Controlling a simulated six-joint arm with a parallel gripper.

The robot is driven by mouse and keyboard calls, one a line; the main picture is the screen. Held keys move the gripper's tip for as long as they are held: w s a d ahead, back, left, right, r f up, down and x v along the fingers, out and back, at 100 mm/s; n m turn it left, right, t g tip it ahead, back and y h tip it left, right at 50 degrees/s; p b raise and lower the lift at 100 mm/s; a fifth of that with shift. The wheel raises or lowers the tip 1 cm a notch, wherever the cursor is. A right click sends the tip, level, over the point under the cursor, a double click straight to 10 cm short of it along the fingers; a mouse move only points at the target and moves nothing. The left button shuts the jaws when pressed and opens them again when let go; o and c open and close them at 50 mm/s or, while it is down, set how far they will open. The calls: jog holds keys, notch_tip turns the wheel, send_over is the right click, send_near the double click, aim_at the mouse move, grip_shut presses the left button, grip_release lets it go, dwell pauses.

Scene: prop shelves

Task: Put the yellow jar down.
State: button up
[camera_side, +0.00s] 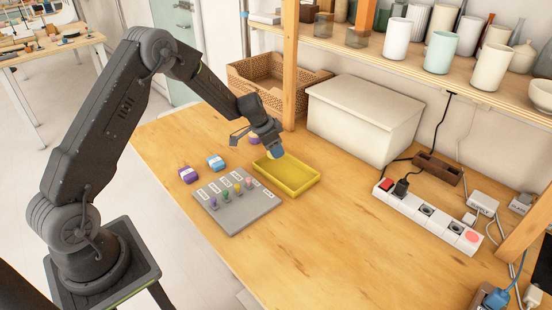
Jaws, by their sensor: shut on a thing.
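A purple jar (187,175) and a blue jar (215,162) stand on the wooden table to the left. Another purple thing (254,140) is partly hidden behind my gripper.
A grey board (240,216) with several coloured pegs and white labels lies just left of the tray. A white box (362,125) and wicker basket (250,83) stand behind. A power strip (425,218) lies right. The front table is clear.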

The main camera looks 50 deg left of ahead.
aim_at(276, 167)
jog(key=shift+w+d+f, duration=0.15)
jog(key=shift+w+d, duration=0.05)
jog(key=shift+d, duration=0.05)
jog(key=shift+f, duration=2)
jog(key=shift+f, duration=0.1)
jog(key=o, duration=0.7)
jog(key=shift+c, duration=0.2)
